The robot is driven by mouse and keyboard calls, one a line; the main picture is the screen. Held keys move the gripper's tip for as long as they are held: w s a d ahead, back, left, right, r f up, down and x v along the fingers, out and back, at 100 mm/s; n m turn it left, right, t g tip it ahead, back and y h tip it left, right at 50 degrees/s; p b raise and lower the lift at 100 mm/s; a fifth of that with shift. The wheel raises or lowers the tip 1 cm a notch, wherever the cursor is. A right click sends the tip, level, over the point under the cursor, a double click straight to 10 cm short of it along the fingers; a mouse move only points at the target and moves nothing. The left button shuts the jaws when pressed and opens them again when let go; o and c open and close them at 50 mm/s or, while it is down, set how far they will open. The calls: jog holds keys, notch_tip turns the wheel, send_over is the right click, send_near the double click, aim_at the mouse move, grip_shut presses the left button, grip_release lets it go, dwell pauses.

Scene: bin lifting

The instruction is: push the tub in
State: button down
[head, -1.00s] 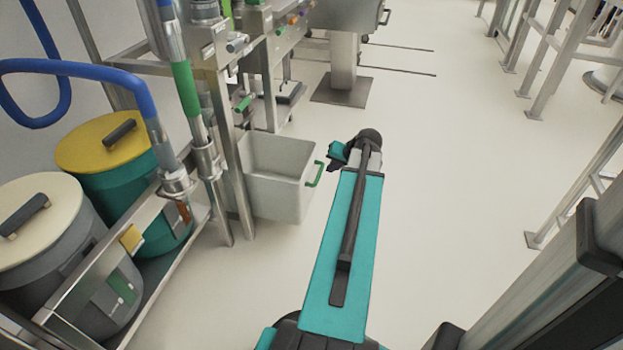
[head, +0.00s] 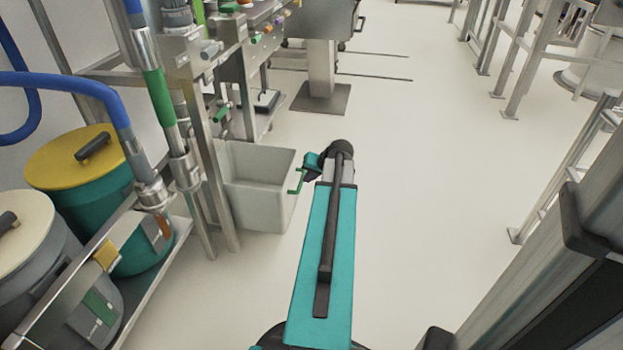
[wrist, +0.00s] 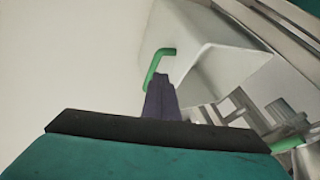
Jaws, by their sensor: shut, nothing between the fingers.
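The tub (head: 258,195) is a pale grey open bin on the floor, left of my arm, with a green handle (head: 297,182) on its right side. My gripper (head: 308,167) is at the handle's side of the tub, at or very near the handle. In the wrist view the dark fingers (wrist: 161,97) are shut together with nothing between them, and their tips overlap the lower end of the green handle (wrist: 155,66). I cannot tell whether they touch it. The tub's pale wall and rim (wrist: 205,45) show beyond the handle.
A steel frame (head: 215,150) with pipes and valves stands against the tub's left side. Lidded drums, one with a yellow lid (head: 80,155), sit on a low rack at left. Open floor (head: 420,150) lies to the right, with metal railings beyond.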

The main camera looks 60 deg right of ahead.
aim_at(288, 183)
jog(key=shift+w+a+f+b, duration=0.1)
jog(key=shift+w+f+b, duration=0.5)
jog(key=shift+w, duration=0.5)
jog(key=shift+w+d+f+b, duration=0.1)
jog(key=shift+w+f+b, duration=0.45)
jog(key=shift+w, duration=0.5)
jog(key=shift+w+a+f+b, duration=0.1)
jog(key=shift+w+f+b, duration=0.5)
jog(key=shift+w, duration=0.5)
jog(key=shift+f, duration=0.1)
jog(key=shift+a, duration=0.4)
jog(key=shift+d, duration=0.4)
jog(key=shift+w+p, duration=0.15)
jog(key=shift+p, duration=0.25)
